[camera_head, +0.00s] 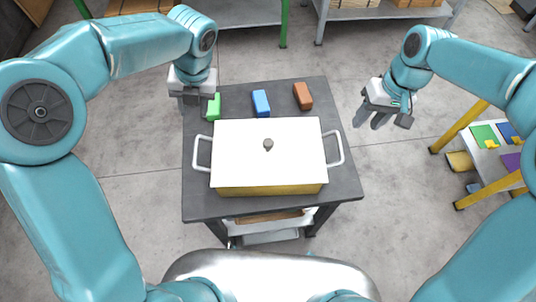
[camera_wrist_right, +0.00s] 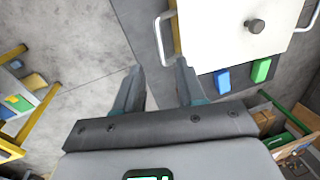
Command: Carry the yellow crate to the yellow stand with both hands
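The yellow crate (camera_head: 268,190) sits on a dark table (camera_head: 200,208), covered by a white lid (camera_head: 240,150) with a grey knob. It has a pale handle on its left (camera_head: 202,153) and right (camera_head: 336,148) sides. The right handle also shows in the right wrist view (camera_wrist_right: 165,38). My left gripper (camera_head: 193,103) is beside the green block, beyond the left handle; its finger gap is unclear. My right gripper (camera_head: 370,117) is open and empty, off the table's right edge, apart from the right handle. The yellow stand (camera_head: 463,125) is at the right, partly hidden by my arm.
A green block (camera_head: 213,107), a blue block (camera_head: 261,103) and a brown block (camera_head: 303,96) stand behind the crate on the table. The stand's top holds coloured pieces (camera_head: 484,136). Shelves (camera_head: 245,14) line the back. Bare floor lies between table and stand.

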